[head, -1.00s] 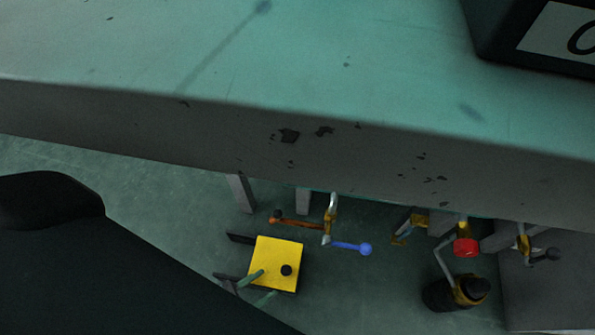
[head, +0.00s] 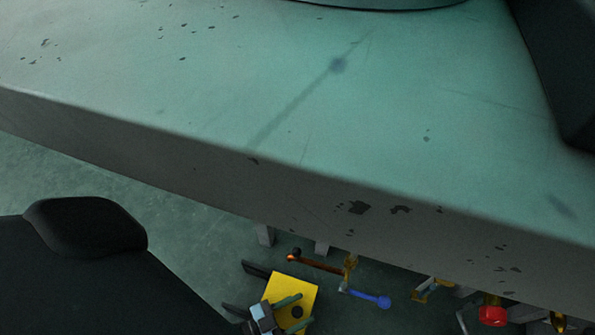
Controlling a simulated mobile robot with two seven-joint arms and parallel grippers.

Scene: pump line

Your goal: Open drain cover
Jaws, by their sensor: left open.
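The yellow square plate (head: 288,284) with a dark round knob (head: 297,312) lies low in the head view, below the bench edge; I take it for the drain cover. Dark bars stick out on its left side. My left gripper (head: 305,308) is over the lower part of the plate. Its two greenish fingers are apart, one above and one below the knob in the picture. I cannot tell whether they touch it. The plate's lower edge is partly hidden by the gripper. My right gripper is not in view.
A large scuffed bench top (head: 230,90) fills the upper view. Under its edge are an orange lever (head: 318,265), a blue-ended lever (head: 370,298) and a red knob (head: 492,315). A dark object (head: 570,70) stands at the upper right.

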